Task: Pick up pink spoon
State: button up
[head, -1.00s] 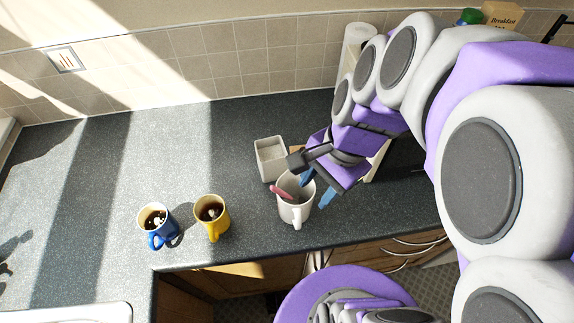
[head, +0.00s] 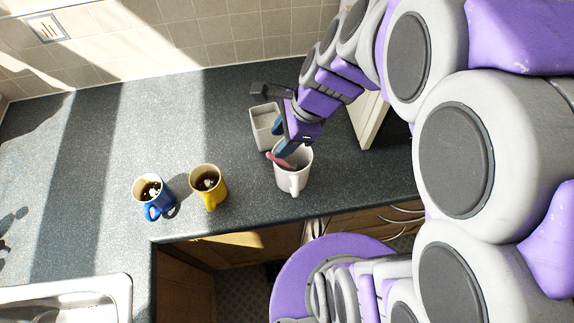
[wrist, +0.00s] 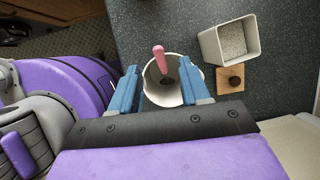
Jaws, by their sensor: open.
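The pink spoon (head: 279,160) leans in the white mug (head: 293,172), with its handle sticking out over the rim. In the wrist view the spoon's handle (wrist: 160,58) points up over the far rim of the mug (wrist: 163,98), and its lower end is inside. My gripper (head: 281,150) is over the mug in the head view. In the wrist view my gripper (wrist: 158,78) is open, its blue fingers on either side of the mug, with the spoon between them and apart from both. How high the fingertips are above the rim is hard to tell.
A square container (head: 263,125) with pale grains stands just behind the mug; the wrist view shows a small wooden piece (wrist: 230,79) beside it. A yellow mug (head: 209,185) and a blue mug (head: 154,196) with dark contents stand left. The counter edge is in front.

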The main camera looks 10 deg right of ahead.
jog(key=b, duration=0.2)
send_over(288, 166)
jog(key=a, duration=0.3)
notch_tip(288, 166, down, 6)
jog(key=shift+s+r, duration=0.1)
jog(key=shift+a+f, duration=0.15)
jog(key=shift+f, duration=0.25)
grip_shut()
